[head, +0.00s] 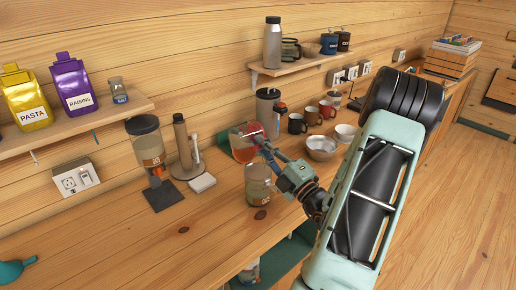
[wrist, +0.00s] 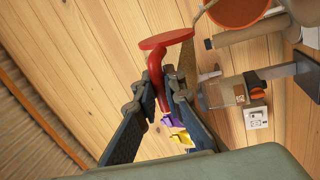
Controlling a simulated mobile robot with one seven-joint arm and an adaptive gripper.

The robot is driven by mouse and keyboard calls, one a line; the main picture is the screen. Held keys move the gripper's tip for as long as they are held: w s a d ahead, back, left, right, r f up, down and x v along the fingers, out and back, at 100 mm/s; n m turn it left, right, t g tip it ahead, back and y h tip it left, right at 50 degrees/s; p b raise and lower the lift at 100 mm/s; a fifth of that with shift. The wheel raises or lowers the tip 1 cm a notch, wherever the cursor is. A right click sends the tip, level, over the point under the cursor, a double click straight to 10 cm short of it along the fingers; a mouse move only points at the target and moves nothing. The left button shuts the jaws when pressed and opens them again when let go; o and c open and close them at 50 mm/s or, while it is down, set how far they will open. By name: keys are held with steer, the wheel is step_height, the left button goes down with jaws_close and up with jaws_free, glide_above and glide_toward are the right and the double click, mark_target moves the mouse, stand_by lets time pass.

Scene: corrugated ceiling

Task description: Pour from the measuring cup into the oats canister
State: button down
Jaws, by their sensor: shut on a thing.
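A clear, wide canister (head: 258,184) with a brownish label, which looks like the oats canister, stands upright on the counter, below and slightly right of the cup. The writing is too small to read. The cup's contents are not clear.
The front-left counter (head: 130,230) is mostly clear.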

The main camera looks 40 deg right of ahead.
mark_target(244, 147)
steer(key=shift+w+d+r+m+h, duration=0.15)
steer(key=shift+d+m+h, duration=0.3)
steer(key=shift+m, duration=0.7)
steer(key=shift+s+d+r+m+h, duration=0.1)
steer(key=shift+d+r+m+h, duration=0.2)
steer(key=shift+m, duration=0.8)
steer(key=shift+w+d+r+m+h, duration=0.1)
steer(key=shift+d+m+h, duration=0.4)
steer(key=shift+m, duration=0.65)
stand_by(0.7)
steer(key=shift+a, duration=0.1)
steer(key=n, duration=0.2)
steer(key=a+n+y, duration=0.1)
steer(key=a+f+n, duration=0.1)
steer(key=n, duration=0.1)
steer(key=shift+n, duration=0.3)
